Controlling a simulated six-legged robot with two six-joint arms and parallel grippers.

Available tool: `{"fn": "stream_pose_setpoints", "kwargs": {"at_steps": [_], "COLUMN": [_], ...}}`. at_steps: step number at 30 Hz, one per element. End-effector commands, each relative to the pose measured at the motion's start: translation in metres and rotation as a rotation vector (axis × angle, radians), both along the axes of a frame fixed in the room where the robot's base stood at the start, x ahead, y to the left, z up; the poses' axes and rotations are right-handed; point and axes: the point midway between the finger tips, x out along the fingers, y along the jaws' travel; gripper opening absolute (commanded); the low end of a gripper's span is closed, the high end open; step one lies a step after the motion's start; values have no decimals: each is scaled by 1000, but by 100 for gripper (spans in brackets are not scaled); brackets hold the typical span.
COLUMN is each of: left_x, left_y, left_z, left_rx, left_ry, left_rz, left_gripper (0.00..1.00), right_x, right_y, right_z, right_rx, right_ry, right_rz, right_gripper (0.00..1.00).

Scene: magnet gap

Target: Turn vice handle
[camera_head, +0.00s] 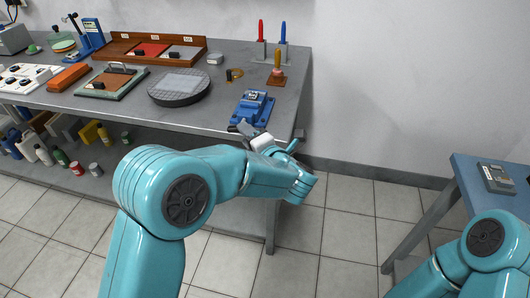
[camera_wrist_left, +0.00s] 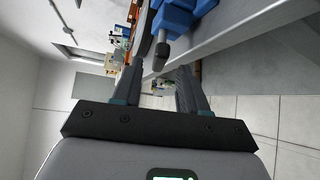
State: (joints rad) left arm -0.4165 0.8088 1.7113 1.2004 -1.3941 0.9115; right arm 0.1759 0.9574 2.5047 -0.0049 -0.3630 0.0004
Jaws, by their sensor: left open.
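A blue vice (camera_head: 252,107) is fixed near the front right corner of the grey workbench; its blue body also shows at the top of the left wrist view (camera_wrist_left: 178,18). A dark rod with a rounded end, seemingly the vice handle (camera_wrist_left: 162,48), sticks out from it, just beyond my left fingertips in that view. My left gripper (camera_wrist_left: 160,78) is open, with nothing seen between its fingers. In the head view the left gripper (camera_head: 243,129) is at the bench's front edge, just in front of the vice; my wrist partly hides it. My right gripper is out of view.
On the grey workbench (camera_head: 215,110) are a round dark plate (camera_head: 179,87), a wooden-handled plunger-like tool (camera_head: 277,70), red and blue screwdrivers (camera_head: 283,34) and trays. A blue table (camera_head: 470,180) with a grey device (camera_head: 497,178) stands at right. Tiled floor between is clear.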

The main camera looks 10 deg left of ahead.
Motion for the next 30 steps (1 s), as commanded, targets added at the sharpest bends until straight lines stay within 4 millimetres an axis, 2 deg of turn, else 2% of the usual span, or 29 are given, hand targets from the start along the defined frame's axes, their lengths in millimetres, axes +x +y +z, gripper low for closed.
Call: {"fn": "stream_pose_setpoints", "kwargs": {"at_steps": [1, 6, 12, 18, 30], "left_x": [-11, -44, -72, -83, -83], "left_y": [-11, -41, -66, -75, -75], "left_z": [2, 10, 16, 19, 19], "left_rx": [0, 1, -1, -1, -1], "left_ry": [-1, -2, 0, 1, 1], "left_rz": [-5, -5, -2, 1, 1], "left_gripper": [43, 43, 43, 43, 43], "right_x": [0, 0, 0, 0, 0], "right_y": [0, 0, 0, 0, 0], "right_z": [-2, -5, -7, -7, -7], "right_rx": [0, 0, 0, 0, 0], "right_ry": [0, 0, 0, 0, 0], "right_rz": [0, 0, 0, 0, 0], "right_gripper": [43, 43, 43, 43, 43]}}
